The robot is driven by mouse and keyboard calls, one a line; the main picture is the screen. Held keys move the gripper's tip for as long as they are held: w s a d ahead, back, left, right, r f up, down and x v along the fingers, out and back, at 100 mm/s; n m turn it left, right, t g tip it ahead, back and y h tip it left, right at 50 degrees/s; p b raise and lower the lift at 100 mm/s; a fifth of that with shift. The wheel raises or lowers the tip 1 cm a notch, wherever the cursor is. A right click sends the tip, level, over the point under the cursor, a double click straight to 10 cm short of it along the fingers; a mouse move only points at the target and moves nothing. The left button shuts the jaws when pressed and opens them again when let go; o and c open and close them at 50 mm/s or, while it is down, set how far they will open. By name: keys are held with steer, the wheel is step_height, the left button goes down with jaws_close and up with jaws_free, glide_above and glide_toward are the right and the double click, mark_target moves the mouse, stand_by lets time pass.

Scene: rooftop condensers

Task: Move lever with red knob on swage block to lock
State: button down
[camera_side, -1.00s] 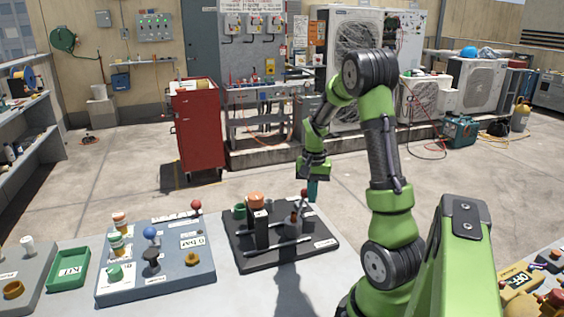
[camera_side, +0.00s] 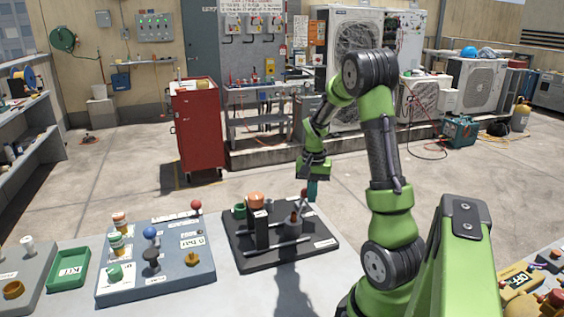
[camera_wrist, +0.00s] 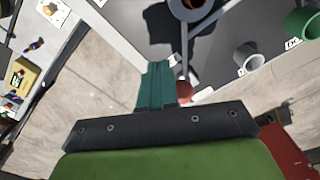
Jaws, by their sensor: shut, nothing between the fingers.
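The black block (camera_side: 262,262) stands on the table in the middle of the side view, and I take it for the swage block, though its labels are too small to read. A lever with a red knob (camera_side: 304,192) rises at its right back corner. My gripper (camera_side: 312,198) is shut and empty, with its teal fingers just right of the red knob. In the wrist view the shut fingers (camera_wrist: 155,75) point toward the block, and the red knob (camera_wrist: 184,91) shows beside them on the right, partly hidden by the gripper body. I cannot tell whether they touch.
The block also carries an orange cap (camera_side: 256,199), a green cup (camera_side: 239,211) and a dark upright post (camera_side: 260,230). A blue-grey board (camera_side: 180,278) with another red-knobbed lever (camera_side: 196,205) lies to the left, beside a green tray (camera_side: 68,270). A yellow device (camera_side: 520,284) is at far right.

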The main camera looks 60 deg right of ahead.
steer(key=shift+w+d, duration=0.1)
steer(key=shift+w+d, duration=1.8)
steer(key=shift+d, duration=0.05)
steer(key=shift+s+a, duration=0.1)
steer(key=shift+a, duration=0.05)
steer(key=shift+s+a, duration=0.3)
steer(key=shift+r, duration=3.5)
